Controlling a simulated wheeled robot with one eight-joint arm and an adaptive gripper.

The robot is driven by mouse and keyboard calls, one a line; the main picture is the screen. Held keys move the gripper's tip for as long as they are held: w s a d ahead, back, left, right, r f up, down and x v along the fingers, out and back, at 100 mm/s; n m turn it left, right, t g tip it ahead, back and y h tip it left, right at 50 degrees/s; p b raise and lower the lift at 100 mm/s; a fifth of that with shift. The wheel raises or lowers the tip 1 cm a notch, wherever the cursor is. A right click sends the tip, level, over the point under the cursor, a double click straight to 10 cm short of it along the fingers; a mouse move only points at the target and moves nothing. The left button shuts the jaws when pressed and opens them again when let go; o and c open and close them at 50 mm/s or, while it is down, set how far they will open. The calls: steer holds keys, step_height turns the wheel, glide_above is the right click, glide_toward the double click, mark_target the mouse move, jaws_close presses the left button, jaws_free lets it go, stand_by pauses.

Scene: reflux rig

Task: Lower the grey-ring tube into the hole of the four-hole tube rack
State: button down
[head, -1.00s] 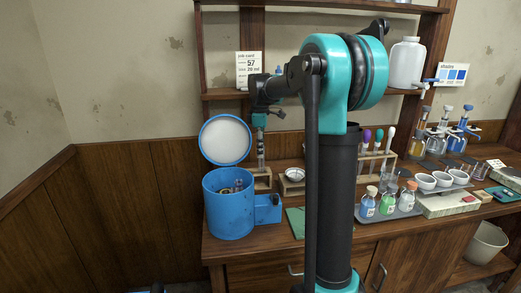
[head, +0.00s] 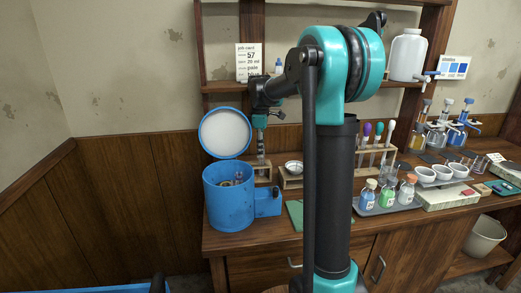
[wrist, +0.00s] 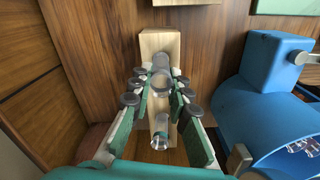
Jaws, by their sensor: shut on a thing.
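The grey-ring tube (head: 260,144) is a clear glass tube, upright under my gripper (head: 260,122) in the head view. In the wrist view my gripper (wrist: 162,86) is shut on it, with the tube's grey ring (wrist: 161,87) between the fingers. The four-hole tube rack (head: 263,172) is a pale wooden block on the bench just below the tube. The rack (wrist: 157,42) also shows beneath the fingers in the wrist view. Another glass rim (wrist: 160,124) shows nearer the camera. The tube's lower end and the hole are not clear, so I cannot tell whether it has entered.
A blue centrifuge (head: 228,203) with its lid open stands just left of the rack, and close on the right in the wrist view (wrist: 275,62). A wooden holder with a white dish (head: 292,170) is to the right. Bottles and a taller tube rack stand farther right.

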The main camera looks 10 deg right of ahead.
steer(key=shift+f, duration=0.5)
stand_by(0.3)
steer(key=c, duration=1.4)
jaws_free()
steer(key=shift+o, duration=0.2)
step_height(320, 180, up, 9)
steer(key=shift+r, duration=0.1)
steer(key=shift+s, duration=0.1)
